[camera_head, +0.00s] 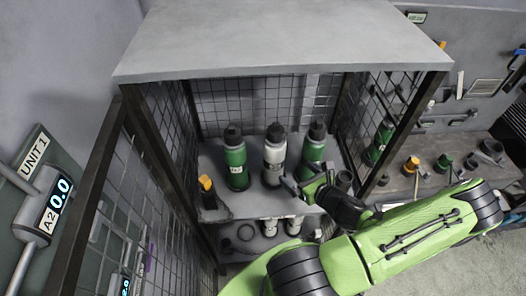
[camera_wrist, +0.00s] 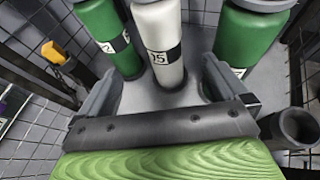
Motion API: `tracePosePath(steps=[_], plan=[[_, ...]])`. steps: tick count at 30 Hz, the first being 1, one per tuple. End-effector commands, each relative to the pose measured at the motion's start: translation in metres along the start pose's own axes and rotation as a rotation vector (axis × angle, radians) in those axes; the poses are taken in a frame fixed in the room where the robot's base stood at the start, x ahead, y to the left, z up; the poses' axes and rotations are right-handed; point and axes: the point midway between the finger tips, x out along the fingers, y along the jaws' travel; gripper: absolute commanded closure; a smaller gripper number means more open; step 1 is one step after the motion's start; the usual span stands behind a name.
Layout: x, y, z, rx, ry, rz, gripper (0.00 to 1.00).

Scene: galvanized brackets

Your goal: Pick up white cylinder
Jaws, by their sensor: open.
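The white cylinder (camera_head: 274,157) has a dark top and stands upright on the shelf inside the mesh cage, between two green cylinders. In the wrist view the white cylinder (camera_wrist: 159,45) carries a black and white label reading 15. My gripper (camera_head: 299,186) is in front of the cylinders at the shelf. In the wrist view my gripper (camera_wrist: 152,88) is open, its fingers on either side of the white cylinder's lower part. I cannot tell whether a finger touches it. The cylinder's top is outside the wrist view.
A green cylinder (camera_head: 235,161) stands left and another green cylinder (camera_head: 313,148) right, close by. A yellow-topped item (camera_head: 206,187) is at the shelf's left, a dark open cup (camera_wrist: 290,128) at the right. Mesh walls and a grey roof (camera_head: 280,40) enclose the shelf.

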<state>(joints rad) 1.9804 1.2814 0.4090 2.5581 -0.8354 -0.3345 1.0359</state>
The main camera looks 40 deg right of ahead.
Motion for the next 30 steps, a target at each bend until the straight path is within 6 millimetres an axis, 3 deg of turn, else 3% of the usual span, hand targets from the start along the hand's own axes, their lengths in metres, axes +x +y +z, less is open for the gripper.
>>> tracePosePath(steps=[1,6,23,30], plan=[[0.012,0.001,-0.010,-0.008,0.001,0.005,0.00],[0.040,0.001,-0.018,-0.015,0.005,0.007,0.00],[0.106,0.002,-0.009,-0.011,0.001,0.009,0.00],[0.148,0.001,-0.010,-0.012,0.001,0.010,0.00]])
